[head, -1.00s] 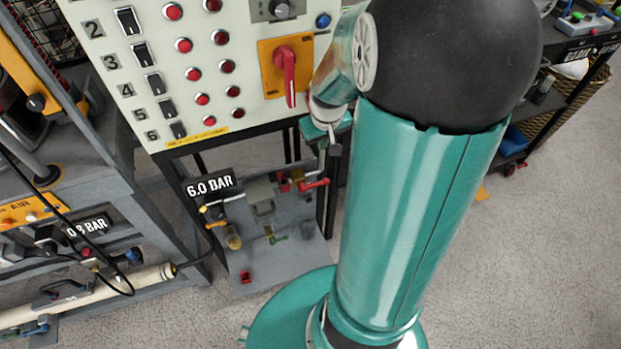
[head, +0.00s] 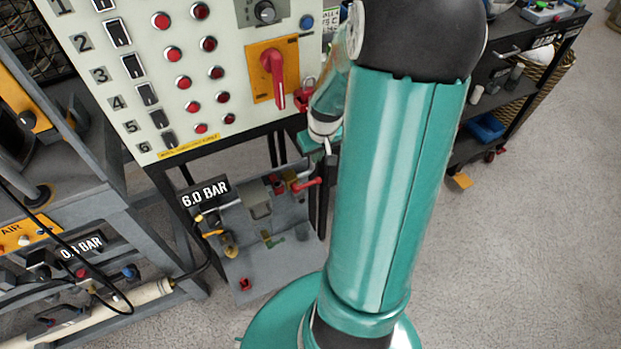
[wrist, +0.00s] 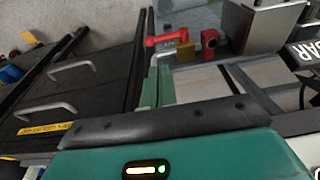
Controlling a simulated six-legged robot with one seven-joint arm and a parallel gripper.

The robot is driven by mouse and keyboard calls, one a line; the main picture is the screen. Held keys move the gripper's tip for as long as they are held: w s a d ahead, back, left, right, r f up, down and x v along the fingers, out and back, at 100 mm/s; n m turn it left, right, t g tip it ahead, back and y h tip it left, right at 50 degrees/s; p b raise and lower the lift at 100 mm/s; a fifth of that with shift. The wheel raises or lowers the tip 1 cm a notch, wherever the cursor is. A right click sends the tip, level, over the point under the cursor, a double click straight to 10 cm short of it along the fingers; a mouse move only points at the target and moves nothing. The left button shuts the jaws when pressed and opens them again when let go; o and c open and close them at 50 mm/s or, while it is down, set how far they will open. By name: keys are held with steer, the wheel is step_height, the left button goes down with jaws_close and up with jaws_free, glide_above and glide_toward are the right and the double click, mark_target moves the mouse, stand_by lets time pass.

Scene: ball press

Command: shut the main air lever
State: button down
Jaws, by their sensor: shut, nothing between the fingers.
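A red-handled lever (head: 306,184) sits at the upper right of the grey floor-level air unit (head: 270,270), close to the 6.0 BAR display (head: 204,190). In the wrist view the red lever (wrist: 165,40) lies sideways by a brass-yellow block (wrist: 185,50). My gripper (head: 331,162) is shut and empty, just right of and slightly above the lever in the head view. In the wrist view its green fingers (wrist: 155,88) point toward the lever, with a small visible gap. My arm hides what lies behind it.
A white switch panel (head: 150,80) with a red rotary handle (head: 275,78) on an orange plate stands above the air unit. Black frame legs (head: 317,200) stand close to my gripper. A bench with a 0.3 BAR display (head: 82,247) is at left.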

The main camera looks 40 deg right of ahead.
mark_target(319, 182)
steer(key=w+f, duration=0.1)
steer(key=f, duration=0.3)
steer(key=w+f, duration=0.1)
steer(key=f, duration=0.8)
steer(key=shift+w+d+f, duration=0.2)
steer(key=shift+w+f, duration=0.15)
steer(key=shift+w, duration=0.05)
